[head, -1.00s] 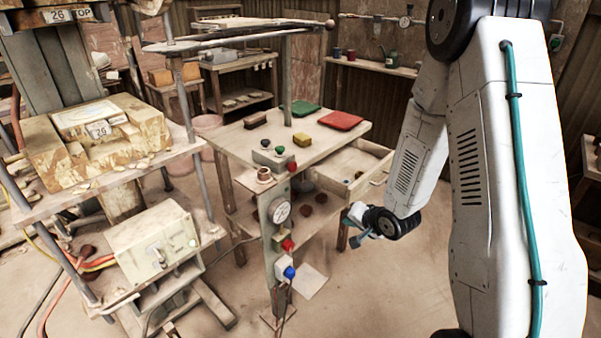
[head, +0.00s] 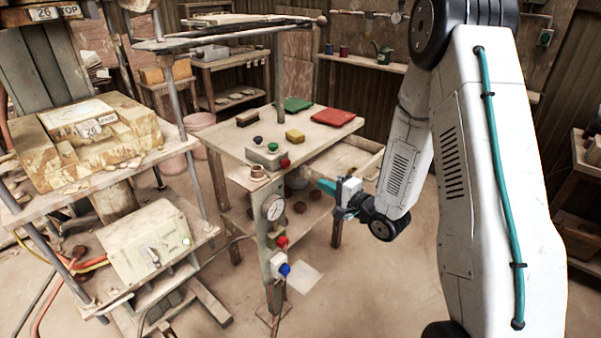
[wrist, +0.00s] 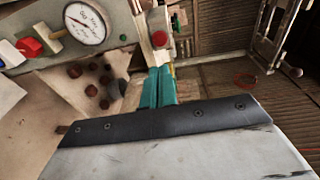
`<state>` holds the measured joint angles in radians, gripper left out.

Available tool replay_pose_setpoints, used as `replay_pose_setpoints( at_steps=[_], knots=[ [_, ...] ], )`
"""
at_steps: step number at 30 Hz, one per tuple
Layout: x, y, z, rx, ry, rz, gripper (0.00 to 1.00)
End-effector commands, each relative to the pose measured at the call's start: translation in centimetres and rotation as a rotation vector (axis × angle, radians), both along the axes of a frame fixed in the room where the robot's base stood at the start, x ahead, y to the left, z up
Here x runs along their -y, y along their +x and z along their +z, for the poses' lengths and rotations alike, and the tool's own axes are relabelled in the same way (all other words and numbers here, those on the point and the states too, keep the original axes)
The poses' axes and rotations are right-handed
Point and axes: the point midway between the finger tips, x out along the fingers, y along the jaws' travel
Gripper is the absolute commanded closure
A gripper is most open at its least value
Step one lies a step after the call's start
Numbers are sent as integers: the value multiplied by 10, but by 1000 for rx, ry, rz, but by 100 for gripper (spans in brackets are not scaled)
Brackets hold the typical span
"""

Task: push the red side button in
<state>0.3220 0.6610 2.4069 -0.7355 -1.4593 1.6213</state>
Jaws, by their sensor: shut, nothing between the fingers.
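A small red button (head: 285,162) sits on the side of the control box at the table's front edge. It also shows in the wrist view (wrist: 176,23), beyond my fingertips. A second red button (head: 282,242) is on the post below the gauge; it shows at left in the wrist view (wrist: 30,47). I cannot tell for sure which is the side button. My gripper (head: 325,186) is shut and empty, right of the post, its teal fingers pointing left. In the wrist view the teal fingers (wrist: 158,84) are together, apart from both buttons.
The post carries a round gauge (head: 274,207) and a blue button (head: 285,269). A green button (head: 258,140) tops the box. An open drawer (head: 345,162) is close behind my gripper. The press (head: 90,140) stands at left. Floor is free right of the post.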

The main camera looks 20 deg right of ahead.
Motion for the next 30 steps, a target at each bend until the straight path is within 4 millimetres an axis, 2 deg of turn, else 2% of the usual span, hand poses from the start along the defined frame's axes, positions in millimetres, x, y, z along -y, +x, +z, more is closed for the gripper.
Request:
replay_pose_setpoints(
  at_steps=[5, 15, 19, 24, 30],
  knots=[
    [-9, 19, -1, 1, 0, 3, 100],
    [-38, 85, -6, 2, -1, 3, 100],
    [-46, 105, -7, 2, -1, 2, 100],
    [-53, 121, -8, -1, -1, 1, 100],
    [-55, 126, -8, -1, -1, 0, 100]
  ],
)
